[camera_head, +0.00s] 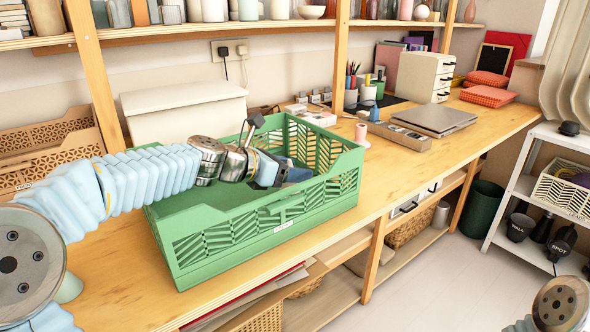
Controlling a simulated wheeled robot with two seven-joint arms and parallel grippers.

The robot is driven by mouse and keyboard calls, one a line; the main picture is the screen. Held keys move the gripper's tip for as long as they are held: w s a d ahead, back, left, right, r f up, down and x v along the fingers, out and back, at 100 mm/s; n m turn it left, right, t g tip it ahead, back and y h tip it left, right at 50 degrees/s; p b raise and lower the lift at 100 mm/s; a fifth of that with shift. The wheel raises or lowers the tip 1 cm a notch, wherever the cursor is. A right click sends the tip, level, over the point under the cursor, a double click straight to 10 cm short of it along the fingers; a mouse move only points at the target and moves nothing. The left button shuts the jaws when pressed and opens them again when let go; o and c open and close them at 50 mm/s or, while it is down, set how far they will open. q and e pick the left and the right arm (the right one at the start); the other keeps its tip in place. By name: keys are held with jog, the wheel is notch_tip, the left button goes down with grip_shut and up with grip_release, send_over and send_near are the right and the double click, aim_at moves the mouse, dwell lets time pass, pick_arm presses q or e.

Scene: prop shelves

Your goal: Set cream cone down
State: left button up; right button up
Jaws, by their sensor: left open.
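My left gripper (272,168) reaches from the left into the green crate (268,229) on the wooden workbench. It is open, over the crate's inside near the back and right. I cannot make out a cream cone at the gripper; the fingers and crate walls hide part of that area. A small pale pinkish spool-like piece (361,132) stands upright on the bench just right of the crate; I cannot tell whether it is the cream cone. Only a part of my right arm shows at the lower right corner; its gripper is out of view.
A cream lidded box (185,112) stands behind the crate. Right of it lie a grey flat case (435,122), a tray (399,136) and a small blue cone (374,114). Shelf posts (340,60) rise behind. The bench's front right is clear.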

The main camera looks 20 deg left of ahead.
pick_arm(q)
jog(key=v, duration=1.1)
jog(key=shift+p, duration=0.35)
